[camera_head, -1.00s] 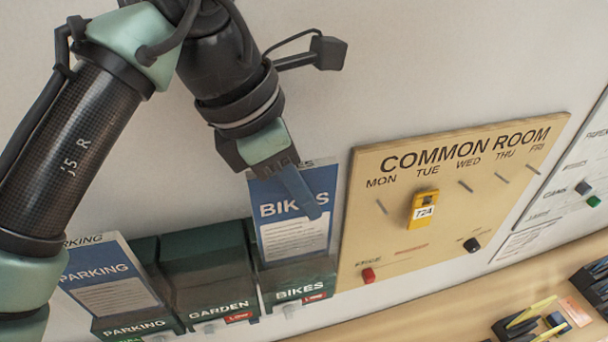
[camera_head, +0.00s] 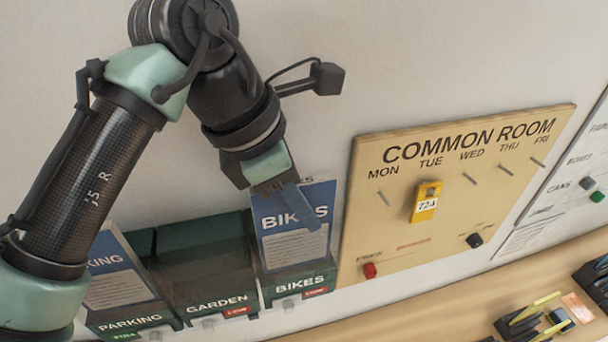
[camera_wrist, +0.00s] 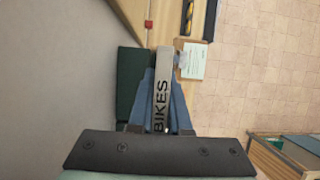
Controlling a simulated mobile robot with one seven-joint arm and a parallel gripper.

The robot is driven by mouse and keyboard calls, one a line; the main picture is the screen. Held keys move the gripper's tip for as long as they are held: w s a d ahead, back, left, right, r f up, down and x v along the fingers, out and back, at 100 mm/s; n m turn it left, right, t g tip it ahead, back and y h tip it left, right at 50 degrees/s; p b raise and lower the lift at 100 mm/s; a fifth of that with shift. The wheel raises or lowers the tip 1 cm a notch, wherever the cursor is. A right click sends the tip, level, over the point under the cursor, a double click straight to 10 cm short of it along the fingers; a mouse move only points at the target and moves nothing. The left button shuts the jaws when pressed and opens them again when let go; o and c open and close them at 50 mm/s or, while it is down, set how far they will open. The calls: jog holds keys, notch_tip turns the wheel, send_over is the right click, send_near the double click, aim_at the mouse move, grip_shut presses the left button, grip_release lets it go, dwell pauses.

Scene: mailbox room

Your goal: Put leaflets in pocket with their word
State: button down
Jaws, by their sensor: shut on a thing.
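My gripper (camera_head: 294,207) is shut on the blue and white BIKES leaflets (camera_head: 292,251), whose top edge reads BIKES between the two blue fingers in the wrist view (camera_wrist: 162,90). The leaflets stand upright with their lower end at the BIKES pocket (camera_head: 300,287); the pocket's front hides their bottom edge. The GARDEN pocket (camera_head: 208,308) beside it shows no leaflets. The PARKING pocket (camera_head: 128,325) at the left holds upright blue and white PARKING leaflets (camera_head: 118,287), partly hidden by my arm. Small red tags are on the GARDEN and BIKES pockets, a green one on PARKING.
A COMMON ROOM board (camera_head: 440,190) with pegs and a yellow tag (camera_head: 426,202) hangs close to the right of the BIKES pocket. A whiteboard (camera_head: 580,165) is farther right. A wooden ledge (camera_head: 430,300) runs below, with dark holders (camera_head: 520,325) at its right.

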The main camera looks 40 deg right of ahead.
jog(key=c, duration=0.8)
grip_release()
jog(key=b+v, duration=0.3)
jog(key=v, duration=1)
